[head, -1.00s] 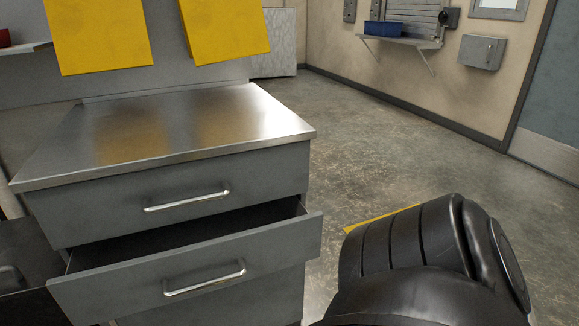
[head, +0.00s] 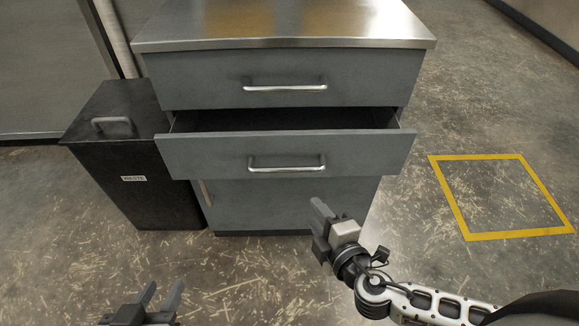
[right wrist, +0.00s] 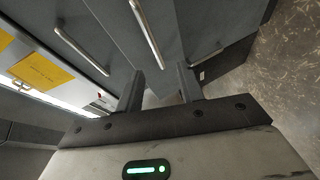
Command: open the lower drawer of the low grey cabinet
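The low grey cabinet (head: 290,208) stands in the middle of the head view. Its lower drawer (head: 215,157) is pulled out, with its dark inside showing behind the front. The drawer's bar handle (head: 287,164) is free of both grippers. The upper drawer (head: 205,82) is shut. My right gripper (head: 319,212) is in front of and below the drawer handle, apart from it. In the right wrist view its fingers (right wrist: 160,86) are apart with nothing between them. My left gripper (head: 156,298) is low at the left, its fingers apart and empty, away from the cabinet.
A black lidded bin (head: 150,185) stands close against the cabinet's left side. A yellow floor outline (head: 520,234) lies at the right. The steel worktop (head: 370,30) is clear where it shows. The floor in front of the cabinet is open.

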